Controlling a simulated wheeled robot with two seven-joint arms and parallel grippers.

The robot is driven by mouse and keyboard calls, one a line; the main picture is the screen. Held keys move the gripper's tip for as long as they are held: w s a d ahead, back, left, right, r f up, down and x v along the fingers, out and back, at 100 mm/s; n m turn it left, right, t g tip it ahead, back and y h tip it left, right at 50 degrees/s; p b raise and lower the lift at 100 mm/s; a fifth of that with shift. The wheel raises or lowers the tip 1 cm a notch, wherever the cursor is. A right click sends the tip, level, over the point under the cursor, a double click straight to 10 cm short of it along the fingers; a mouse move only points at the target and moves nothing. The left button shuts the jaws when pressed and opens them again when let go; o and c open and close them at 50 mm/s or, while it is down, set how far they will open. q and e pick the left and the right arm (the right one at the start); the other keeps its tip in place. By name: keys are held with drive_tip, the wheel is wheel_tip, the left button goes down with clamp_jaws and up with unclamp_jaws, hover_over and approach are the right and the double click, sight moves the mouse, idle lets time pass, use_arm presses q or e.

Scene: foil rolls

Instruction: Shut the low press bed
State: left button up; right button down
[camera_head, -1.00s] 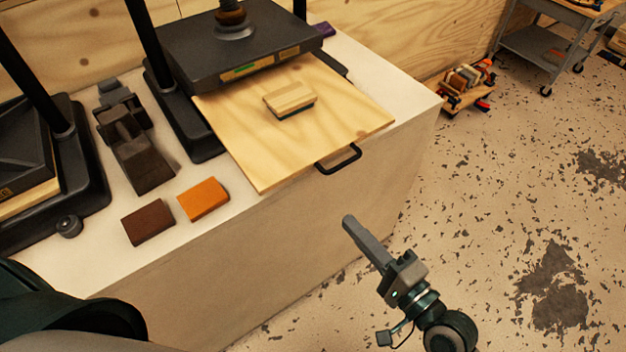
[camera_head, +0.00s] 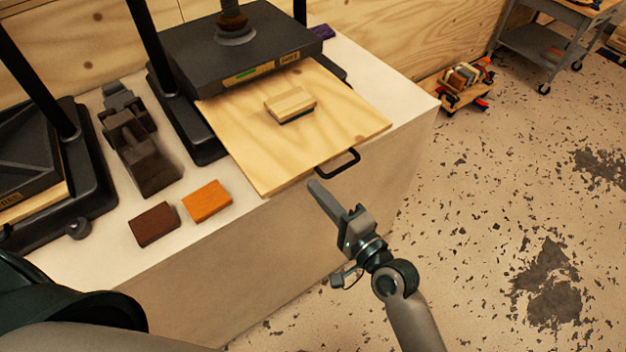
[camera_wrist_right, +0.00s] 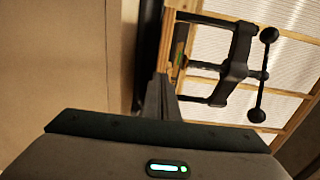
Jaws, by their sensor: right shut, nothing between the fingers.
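The low press bed (camera_head: 334,137) is a pale plywood board sticking out from under the dark press plate (camera_head: 240,60), past the bench's front edge. A black bar handle (camera_head: 338,164) is on its front edge. A wooden block (camera_head: 290,105) lies on the board. My right gripper (camera_head: 314,188) is shut and empty, its tips just in front of the bed's front edge, left of and below the handle in the head view. I cannot tell whether it touches. The right wrist view shows the shut fingers (camera_wrist_right: 160,98) from behind. My left gripper is out of view.
An orange block (camera_head: 207,201), a brown block (camera_head: 154,224) and a dark clamp-like tool (camera_head: 140,150) lie on the pale bench. A second press (camera_head: 25,165) stands at the left.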

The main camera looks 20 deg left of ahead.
drive_tip(key=shift+x, duration=1.05)
drive_tip(key=shift+a, duration=0.1)
